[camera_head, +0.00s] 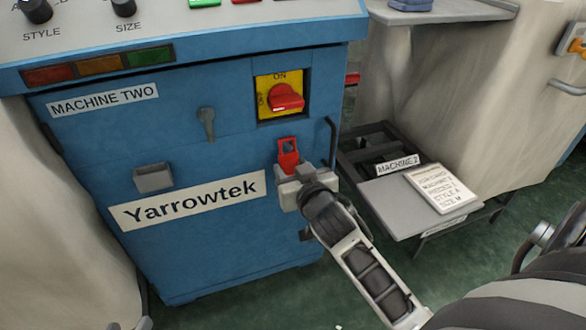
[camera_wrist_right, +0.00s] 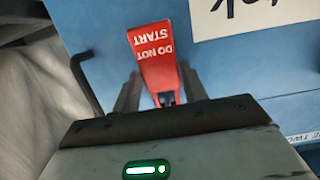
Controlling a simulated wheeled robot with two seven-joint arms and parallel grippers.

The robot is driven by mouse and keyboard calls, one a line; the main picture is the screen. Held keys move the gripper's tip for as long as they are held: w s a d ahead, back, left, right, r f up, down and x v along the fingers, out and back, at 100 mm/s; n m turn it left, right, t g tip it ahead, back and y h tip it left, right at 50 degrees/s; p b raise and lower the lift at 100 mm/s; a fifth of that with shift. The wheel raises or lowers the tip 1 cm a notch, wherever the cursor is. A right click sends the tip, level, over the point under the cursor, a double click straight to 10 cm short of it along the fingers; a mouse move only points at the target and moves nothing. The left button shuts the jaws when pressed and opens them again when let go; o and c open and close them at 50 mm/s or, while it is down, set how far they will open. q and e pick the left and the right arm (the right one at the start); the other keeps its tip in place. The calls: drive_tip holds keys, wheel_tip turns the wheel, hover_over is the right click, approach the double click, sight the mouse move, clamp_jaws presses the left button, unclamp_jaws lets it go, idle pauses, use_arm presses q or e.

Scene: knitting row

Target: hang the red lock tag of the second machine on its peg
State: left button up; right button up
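The red lock tag (camera_head: 288,152) is on the front of the blue second machine (camera_head: 232,235), below the yellow-backed red switch (camera_head: 287,97). It has an opening near its top. My right gripper (camera_head: 304,185) is at the tag and hides its lower part. In the right wrist view the tag (camera_wrist_right: 155,55) reads "DO NOT START" upside down. The fingers of my right gripper (camera_wrist_right: 160,80) stand against both side edges of the tag and appear shut on it. I cannot make out a peg at the tag; the gripper covers that area. My left gripper is not in view.
A grey lever (camera_head: 207,124) and a small grey box (camera_head: 153,177) stick out of the machine front. A dark handle (camera_head: 332,142) is right of the tag. A grey shelf (camera_head: 395,212) with a record card (camera_head: 441,188) juts out at the right.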

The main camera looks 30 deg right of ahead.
drive_tip(key=o, duration=0.4)
